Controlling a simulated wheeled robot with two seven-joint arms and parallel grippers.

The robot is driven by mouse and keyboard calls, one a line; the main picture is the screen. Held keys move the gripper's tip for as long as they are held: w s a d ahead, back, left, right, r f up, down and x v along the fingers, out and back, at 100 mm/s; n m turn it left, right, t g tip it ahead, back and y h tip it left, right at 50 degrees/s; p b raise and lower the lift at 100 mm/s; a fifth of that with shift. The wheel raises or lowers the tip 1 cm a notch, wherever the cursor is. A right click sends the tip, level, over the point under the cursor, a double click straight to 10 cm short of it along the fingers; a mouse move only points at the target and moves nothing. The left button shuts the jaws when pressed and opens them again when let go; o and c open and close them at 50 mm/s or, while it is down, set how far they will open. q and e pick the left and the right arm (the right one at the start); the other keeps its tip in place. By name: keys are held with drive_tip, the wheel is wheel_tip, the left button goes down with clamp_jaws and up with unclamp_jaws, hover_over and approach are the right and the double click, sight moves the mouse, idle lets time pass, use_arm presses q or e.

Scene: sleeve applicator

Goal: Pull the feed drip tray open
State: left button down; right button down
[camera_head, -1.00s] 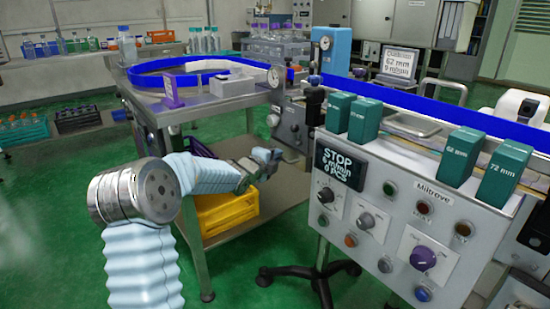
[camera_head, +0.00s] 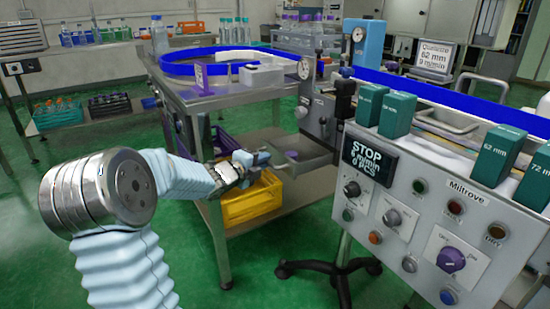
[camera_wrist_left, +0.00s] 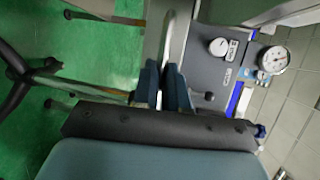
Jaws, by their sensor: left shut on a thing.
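The feed drip tray (camera_head: 305,160) is a shallow grey metal tray. It sticks out to the left from the feed unit (camera_head: 322,112), below the table top's level. My left gripper (camera_head: 252,160) is at the tray's outer end, shut on it. In the left wrist view the two blue-grey fingers (camera_wrist_left: 164,88) close on either side of a pale, thin metal piece of the tray (camera_wrist_left: 170,40). The exact grip contact is small in the head view. My right gripper is not in view.
A steel table (camera_head: 215,98) with a blue-rimmed ring stands behind my left arm. A yellow crate (camera_head: 252,203) sits on its lower shelf, below the gripper. The control panel (camera_head: 425,215) stands to the right. Green floor is open at the left.

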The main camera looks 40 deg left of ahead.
use_arm(q)
drive_tip(key=c, duration=1.2)
unclamp_jaws()
drive_tip(key=s, duration=0.4)
drive_tip(key=s+r, duration=0.1)
drive_tip(key=s, duration=0.4)
drive_tip(key=s+r, duration=0.1)
drive_tip(key=s, duration=0.3)
drive_tip(key=shift+s+r, duration=0.2)
drive_tip(key=shift+s, duration=0.1)
drive_tip(key=w+d+f+n+g+h+p, duration=0.1)
drive_tip(key=w+d+f+n+g, duration=0.25)
drive_tip(key=d+f+n, duration=0.6)
drive_tip(key=w+d+f+n+g+h+p, duration=0.15)
drive_tip(key=w+d+f, duration=0.35)
drive_tip(key=f, duration=0.9)
drive_tip(key=s+d+f+n+g, duration=0.3)
drive_tip(key=s+d+f, duration=0.3)
drive_tip(key=d, duration=0.1)
drive_tip(key=s+d+f+n+g+h, duration=0.1)
drive_tip(key=s+d+f+n+g, duration=0.2)
drive_tip(key=s+d+f, duration=0.3)
drive_tip(key=s+d+f+n+g, duration=0.3)
drive_tip(key=s+d+f+g, duration=0.1)
drive_tip(key=s+d+f, duration=0.3)
drive_tip(key=shift+s+d+n+h, duration=0.25)
drive_tip(key=shift+s+d+n, duration=0.1)
drive_tip(key=shift+d, duration=0.35)
